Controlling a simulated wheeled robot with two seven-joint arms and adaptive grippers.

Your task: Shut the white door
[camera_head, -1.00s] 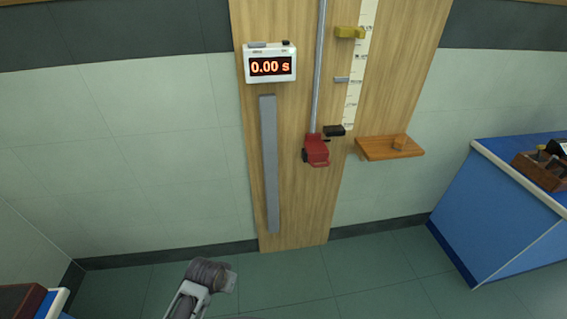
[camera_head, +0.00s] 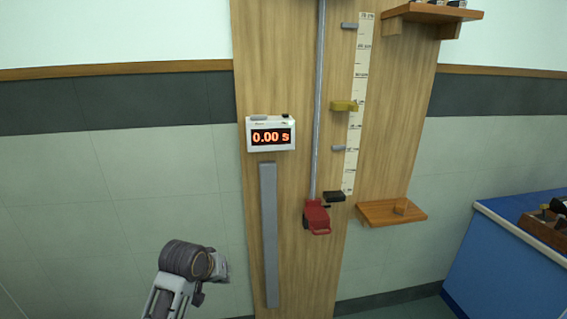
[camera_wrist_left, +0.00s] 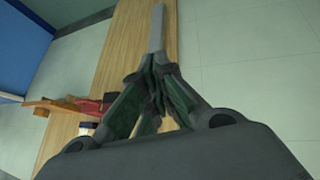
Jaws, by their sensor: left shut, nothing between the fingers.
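No white door shows in either view. My left gripper (camera_wrist_left: 155,70) is shut and empty in the left wrist view, its fingertips together in front of the wooden board. In the head view the left forearm and wrist come in at the bottom, left of the board; the fingertips cannot be made out there. My right gripper is not in view.
A tall wooden board (camera_head: 285,50) on the wall carries a white timer (camera_head: 271,134) reading 0.00 s, a grey strip (camera_head: 269,230), a red carriage (camera_head: 317,216) on a metal rod and a small shelf (camera_head: 385,213). A blue bench (camera_head: 500,265) stands right. The left wall is bare.

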